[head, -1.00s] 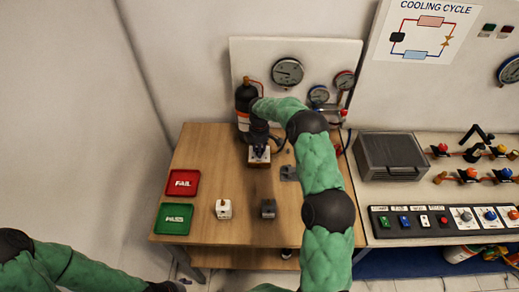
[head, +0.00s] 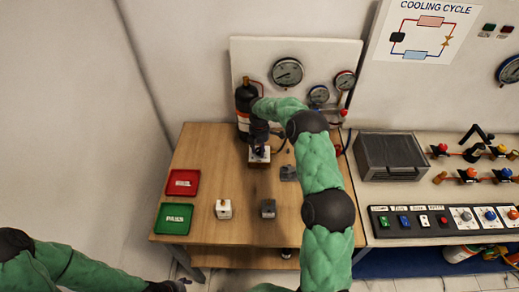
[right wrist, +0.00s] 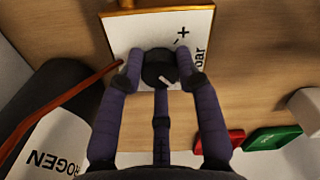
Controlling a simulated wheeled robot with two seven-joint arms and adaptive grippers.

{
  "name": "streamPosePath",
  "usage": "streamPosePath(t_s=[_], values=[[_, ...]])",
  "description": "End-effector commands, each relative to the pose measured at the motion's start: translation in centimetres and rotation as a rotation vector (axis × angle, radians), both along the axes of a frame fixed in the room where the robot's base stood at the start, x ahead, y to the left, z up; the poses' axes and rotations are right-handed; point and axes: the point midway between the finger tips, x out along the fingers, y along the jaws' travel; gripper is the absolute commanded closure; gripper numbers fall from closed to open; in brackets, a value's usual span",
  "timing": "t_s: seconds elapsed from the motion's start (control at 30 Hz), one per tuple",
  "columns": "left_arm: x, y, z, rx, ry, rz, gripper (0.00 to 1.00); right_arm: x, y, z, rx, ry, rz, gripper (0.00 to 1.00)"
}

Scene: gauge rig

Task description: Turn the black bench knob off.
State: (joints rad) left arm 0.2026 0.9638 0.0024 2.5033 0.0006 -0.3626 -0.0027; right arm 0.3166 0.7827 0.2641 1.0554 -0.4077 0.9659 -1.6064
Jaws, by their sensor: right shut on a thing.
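The black bench knob (right wrist: 158,68) sits on a white plate (right wrist: 207,75) marked with a plus sign and "bar" in the right wrist view. A small pale mark shows on the knob's face. My right gripper (right wrist: 160,72) has its dark fingers closed around the knob. In the head view the right gripper (head: 259,152) is over the white-topped block at the back of the wooden bench, and it hides the knob. My left arm (head: 75,265) is at the lower left; its gripper is not clearly visible.
A black nitrogen bottle (head: 243,98) stands close left of the right gripper. A red tray (head: 183,194) and a green tray (head: 160,219) lie at the bench's left. A white block (head: 223,209) and a grey block (head: 268,208) stand at the front. Gauges (head: 287,72) hang behind.

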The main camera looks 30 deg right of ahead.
Motion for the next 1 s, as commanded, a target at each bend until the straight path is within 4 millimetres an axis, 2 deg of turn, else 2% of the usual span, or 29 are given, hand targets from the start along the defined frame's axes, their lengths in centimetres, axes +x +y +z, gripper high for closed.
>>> streamPosePath(t_s=[0.23, 0.27, 0.3, 0.33, 0.73, 0.87, 1.0], values=[[0.0, 0.0, 0.0, 0.0, 0.0, 0.0, 0.42, 0.2, 0.1, 0.2, 0.001, -0.006, -0.001, 0.98], [0.0, 0.0, 0.0, 0.0, 0.0, 0.0, 0.42, 0.2, 0.1, 0.2, 0.001, -0.006, -0.001, 0.6], [0.0, 0.0, 0.0, 0.0, 0.0, 0.0, 0.42, 0.2, 0.1, 0.2, 0.001, -0.005, -0.001, 0.49], [0.0, 0.0, 0.0, 0.0, 0.0, 0.0, 0.42, 0.2, 0.1, 0.2, 0.001, -0.005, -0.001, 0.42], [0.0, 0.0, 0.0, 0.0, 0.0, 0.0, 0.42, 0.1, 0.0, 0.4, 0.0, -0.002, -0.001, 0.42], [0.0, 0.0, 0.0, 0.0, 0.0, 0.0, 0.42, 0.1, 0.0, 1.9, 0.0, -0.003, -0.001, 0.42], [0.0, 0.0, 0.0, 0.0, 0.0, 0.0, 0.42, 0.2, 0.1, 4.5, 0.0, -0.005, -0.001, 0.42]])
